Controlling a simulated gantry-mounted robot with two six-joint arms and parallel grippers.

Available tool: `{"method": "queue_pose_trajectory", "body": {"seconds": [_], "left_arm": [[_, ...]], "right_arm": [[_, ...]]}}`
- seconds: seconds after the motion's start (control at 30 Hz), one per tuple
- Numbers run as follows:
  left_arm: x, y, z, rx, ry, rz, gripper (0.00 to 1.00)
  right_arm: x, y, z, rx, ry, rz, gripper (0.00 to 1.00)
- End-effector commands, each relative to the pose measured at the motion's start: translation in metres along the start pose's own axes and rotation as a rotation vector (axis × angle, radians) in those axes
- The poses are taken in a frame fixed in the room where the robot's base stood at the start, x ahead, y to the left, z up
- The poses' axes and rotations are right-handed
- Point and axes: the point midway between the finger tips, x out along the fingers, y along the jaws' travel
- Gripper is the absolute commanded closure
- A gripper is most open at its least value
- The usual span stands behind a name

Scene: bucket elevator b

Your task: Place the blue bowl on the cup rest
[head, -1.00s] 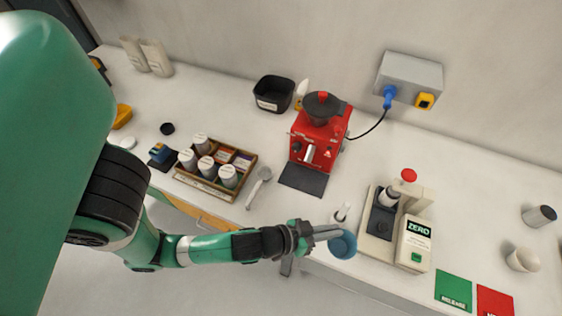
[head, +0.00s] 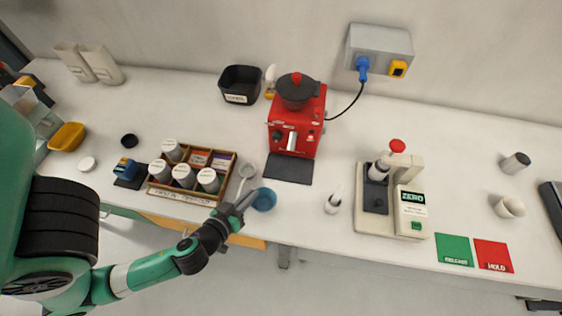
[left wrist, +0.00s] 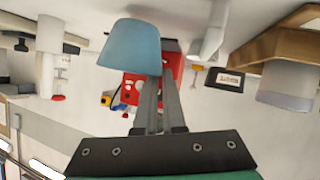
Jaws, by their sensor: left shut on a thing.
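The blue bowl (head: 264,199) is held at its rim by my left gripper (head: 246,203), near the counter's front edge, to the right of the grey spoon (head: 245,173). In the left wrist view the blue bowl (left wrist: 130,44) sits between or against the finger ends of my left gripper (left wrist: 160,85), with the picture upside down. A dark flat plate (head: 288,168) lies in front of the red machine (head: 296,125), up and right of the bowl; I cannot tell for sure that it is the cup rest. My right gripper is not in view.
A wooden rack (head: 183,197) of lidded canisters stands left of the spoon. The beige ZERO device (head: 362,220) is farther right. A black bin (head: 240,84) is behind. Counter between the plate and the ZERO device is mostly clear.

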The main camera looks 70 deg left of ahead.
Motion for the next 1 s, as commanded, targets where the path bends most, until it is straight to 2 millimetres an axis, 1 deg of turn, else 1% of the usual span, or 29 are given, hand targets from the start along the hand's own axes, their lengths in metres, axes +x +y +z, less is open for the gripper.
{"method": "queue_pose_trajectory", "body": {"seconds": [0.03,0.1,0.17,0.2,0.3,0.4,0.5,0.73,0.9,0.93,1.0], "left_arm": [[0.007,-0.002,-0.006,-0.011,0.016,-0.007,1.0],[0.018,0.003,-0.018,-0.009,0.013,-0.006,1.0],[0.031,0.003,-0.026,-0.012,0.019,-0.006,1.0],[0.044,0.007,-0.031,-0.012,0.017,-0.004,1.0],[0.073,0.01,-0.042,-0.01,0.017,0.0,1.0],[0.096,0.013,-0.049,-0.006,0.015,0.002,1.0],[0.11,0.015,-0.053,-0.003,0.013,0.004,1.0],[0.12,0.016,-0.057,-0.002,0.012,0.004,1.0],[0.148,0.019,-0.07,-0.002,0.013,0.003,1.0],[0.151,0.017,-0.06,0.0,0.008,0.003,1.0],[0.153,0.015,-0.053,0.0,0.007,0.003,1.0]], "right_arm": [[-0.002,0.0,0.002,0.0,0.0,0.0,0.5],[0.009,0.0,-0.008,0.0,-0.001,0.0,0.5],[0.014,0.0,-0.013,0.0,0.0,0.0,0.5],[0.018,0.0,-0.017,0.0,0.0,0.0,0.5],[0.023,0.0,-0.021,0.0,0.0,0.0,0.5],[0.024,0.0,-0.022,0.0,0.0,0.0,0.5],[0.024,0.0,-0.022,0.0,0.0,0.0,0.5],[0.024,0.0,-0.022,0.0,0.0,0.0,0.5],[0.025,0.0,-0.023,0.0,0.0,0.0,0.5],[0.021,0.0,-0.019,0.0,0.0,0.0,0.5],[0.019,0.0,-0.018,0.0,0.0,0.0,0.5]]}}
